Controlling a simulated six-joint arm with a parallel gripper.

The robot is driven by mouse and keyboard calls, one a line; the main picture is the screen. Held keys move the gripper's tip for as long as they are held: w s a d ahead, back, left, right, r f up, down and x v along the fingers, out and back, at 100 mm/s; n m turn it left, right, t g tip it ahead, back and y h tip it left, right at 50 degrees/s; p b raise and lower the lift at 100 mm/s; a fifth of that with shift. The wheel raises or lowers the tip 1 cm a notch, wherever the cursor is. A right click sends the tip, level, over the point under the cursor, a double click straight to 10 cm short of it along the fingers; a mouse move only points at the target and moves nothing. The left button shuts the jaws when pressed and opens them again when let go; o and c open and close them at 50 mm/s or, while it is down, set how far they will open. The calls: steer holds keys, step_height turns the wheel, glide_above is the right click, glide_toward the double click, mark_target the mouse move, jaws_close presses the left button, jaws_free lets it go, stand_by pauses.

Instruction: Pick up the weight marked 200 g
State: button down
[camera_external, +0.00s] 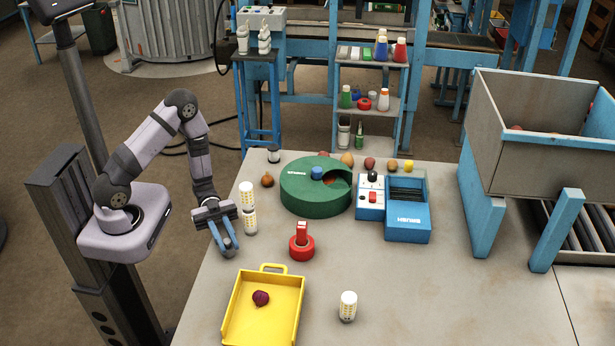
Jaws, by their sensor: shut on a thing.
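My gripper (229,249) is over the left edge of the table, pointing down, with its blue fingers close together. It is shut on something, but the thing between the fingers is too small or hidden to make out. I cannot read a 200 g mark on anything in view. A small grey metallic piece (273,156) with a dark base stands at the table's far left corner; I cannot tell whether it is a weight.
A yellow tray (233,305) holds a dark red onion (261,298). The table's right front is clear.

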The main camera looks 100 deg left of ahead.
mark_target(227, 241)
steer(key=shift+r, duration=4.65)
